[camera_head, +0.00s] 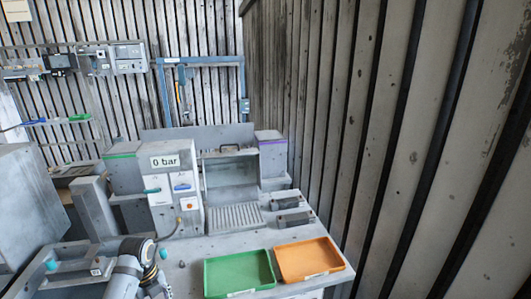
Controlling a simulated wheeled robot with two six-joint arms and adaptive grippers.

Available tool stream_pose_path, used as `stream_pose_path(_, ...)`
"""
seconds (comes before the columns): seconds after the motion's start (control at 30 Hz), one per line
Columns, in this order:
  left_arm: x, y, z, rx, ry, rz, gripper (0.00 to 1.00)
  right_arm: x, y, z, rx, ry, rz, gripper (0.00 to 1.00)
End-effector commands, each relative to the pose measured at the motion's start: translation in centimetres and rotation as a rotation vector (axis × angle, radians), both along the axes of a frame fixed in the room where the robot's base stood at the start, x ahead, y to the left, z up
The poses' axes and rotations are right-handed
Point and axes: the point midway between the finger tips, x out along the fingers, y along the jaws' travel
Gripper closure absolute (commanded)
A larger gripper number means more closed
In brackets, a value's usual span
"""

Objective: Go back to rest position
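Part of my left arm shows at the bottom left edge of the head view. What looks like my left gripper (157,289) is at the very bottom, partly cut off by the frame edge, in front of the workbench. Its fingers are too small and hidden to show whether they are open or shut. My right arm and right gripper are not in view.
A grey workbench (215,247) holds a green tray (238,273) and an orange tray (307,259) at its front right. Behind stands a test station with a "0 bar" panel (166,161). A corrugated wall (400,130) rises close on the right.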

Motion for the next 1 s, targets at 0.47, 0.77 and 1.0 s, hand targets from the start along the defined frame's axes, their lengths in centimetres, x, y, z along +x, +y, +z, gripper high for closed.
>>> stream_pose_path(0.47,-6.0,-3.1,-3.6,-0.007,-0.105,0.638,0.49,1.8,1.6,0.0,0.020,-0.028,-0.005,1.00)
stream_pose_path(0.77,-13.2,-5.8,-3.9,-0.126,-0.221,1.389,0.49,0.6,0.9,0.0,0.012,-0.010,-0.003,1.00)
stream_pose_path(1.0,-16.8,-6.8,-2.6,-0.236,-0.260,1.807,0.49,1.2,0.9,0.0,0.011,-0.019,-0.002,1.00)
